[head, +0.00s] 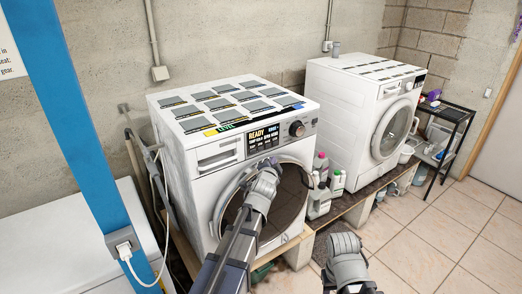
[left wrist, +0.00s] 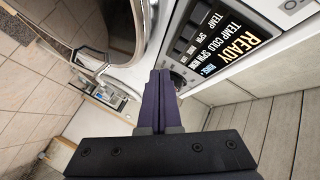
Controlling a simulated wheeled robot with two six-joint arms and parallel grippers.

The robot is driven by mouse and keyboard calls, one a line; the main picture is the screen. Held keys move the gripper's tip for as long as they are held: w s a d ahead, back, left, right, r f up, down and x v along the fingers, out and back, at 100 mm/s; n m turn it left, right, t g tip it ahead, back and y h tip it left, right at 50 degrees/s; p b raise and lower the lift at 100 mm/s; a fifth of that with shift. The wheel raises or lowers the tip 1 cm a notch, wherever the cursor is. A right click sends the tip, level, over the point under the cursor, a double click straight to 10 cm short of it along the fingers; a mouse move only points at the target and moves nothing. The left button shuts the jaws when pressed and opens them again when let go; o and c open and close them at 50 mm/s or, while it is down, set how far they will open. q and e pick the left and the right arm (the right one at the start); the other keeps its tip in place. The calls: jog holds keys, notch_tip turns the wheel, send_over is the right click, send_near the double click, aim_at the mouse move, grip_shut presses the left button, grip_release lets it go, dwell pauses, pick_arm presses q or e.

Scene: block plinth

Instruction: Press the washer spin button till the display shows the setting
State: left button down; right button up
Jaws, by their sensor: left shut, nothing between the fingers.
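The front washer (head: 190,150) is white, with a dark round door and a control panel on its upper front. Its lit display (head: 263,138) reads READY. In the left wrist view the display (left wrist: 228,42) also reads TEMP COLD and SPIN NONE. Small dark buttons, one labelled SPIN (left wrist: 188,31), run beside it. My left gripper (head: 269,163) is before the panel, just below the display. In the left wrist view its fingers (left wrist: 162,78) are shut and empty, near a dark round knob (left wrist: 178,80). Contact cannot be told. My right arm shows at bottom; its fingers do not.
A second white machine (head: 335,115) stands to the right. Bottles (head: 319,200) stand between the two machines on a wooden platform. A black shelf cart (head: 450,125) is at the far right. A blue post (head: 78,110) stands at left. The tiled floor at right is clear.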

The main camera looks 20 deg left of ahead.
aim_at(264, 149)
pick_arm(q)
jog(key=shift+w+a, duration=0.8)
jog(key=shift+a, duration=0.25)
jog(key=shift+w+a, duration=0.75)
jog(key=shift+a, duration=0.25)
dwell(0.6)
jog(key=shift+w+a, duration=0.3)
jog(key=shift+w+a, duration=0.2)
jog(key=shift+a, duration=0.1)
dwell(0.8)
jog(key=shift+s+d, duration=0.5)
jog(key=shift+d, duration=0.1)
dwell(0.4)
jog(key=shift+s+d, duration=0.8)
jog(key=shift+d, duration=0.2)
jog(key=shift+s+d, duration=0.75)
jog(key=shift+d, duration=0.25)
